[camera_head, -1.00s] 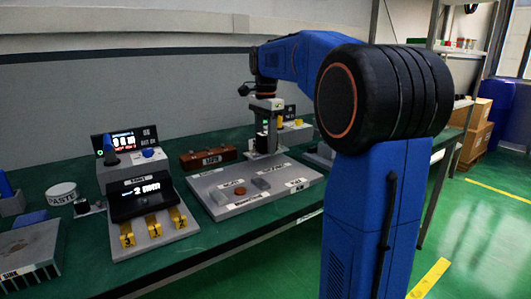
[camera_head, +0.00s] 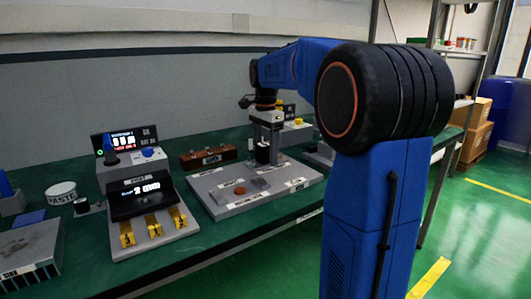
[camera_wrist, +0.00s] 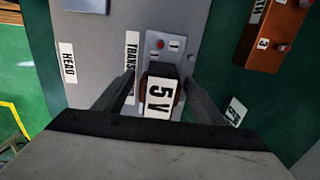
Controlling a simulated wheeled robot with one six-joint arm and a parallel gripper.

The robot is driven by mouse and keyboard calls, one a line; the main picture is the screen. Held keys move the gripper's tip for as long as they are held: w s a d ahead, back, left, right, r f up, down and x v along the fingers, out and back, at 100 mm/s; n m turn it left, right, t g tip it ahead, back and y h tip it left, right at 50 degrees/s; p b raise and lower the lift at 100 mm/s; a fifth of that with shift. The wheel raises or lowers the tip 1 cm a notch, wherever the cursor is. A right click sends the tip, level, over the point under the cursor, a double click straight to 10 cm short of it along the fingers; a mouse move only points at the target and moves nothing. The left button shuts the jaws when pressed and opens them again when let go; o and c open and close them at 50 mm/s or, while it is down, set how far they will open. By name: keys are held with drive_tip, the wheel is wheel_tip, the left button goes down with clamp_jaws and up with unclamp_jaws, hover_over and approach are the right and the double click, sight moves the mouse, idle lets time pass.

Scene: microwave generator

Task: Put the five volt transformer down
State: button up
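The five volt transformer (camera_wrist: 160,94) is a dark block with a white "5V" label and reddish-brown sides. In the wrist view it sits between my fingers, over a light grey plate with a red button. In the head view it is a small dark block (camera_head: 263,154) low between the fingers, at the back of the grey board (camera_head: 222,206). My gripper (camera_wrist: 160,84) straddles it from above. The fingers look spread, with a narrow gap beside the block. The transformer's underside is hidden, so its contact with the board is not clear.
On the board are a reddish-brown disc (camera_head: 239,190) and grey pieces. A brown block (camera_head: 208,158) stands behind it.

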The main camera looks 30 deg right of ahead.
sight(266, 144)
drive_tip(key=shift+r, duration=0.1)
wheel_tip(266, 144, up, 12)
drive_tip(key=shift+r, duration=0.1)
idle(0.4)
idle(0.5)
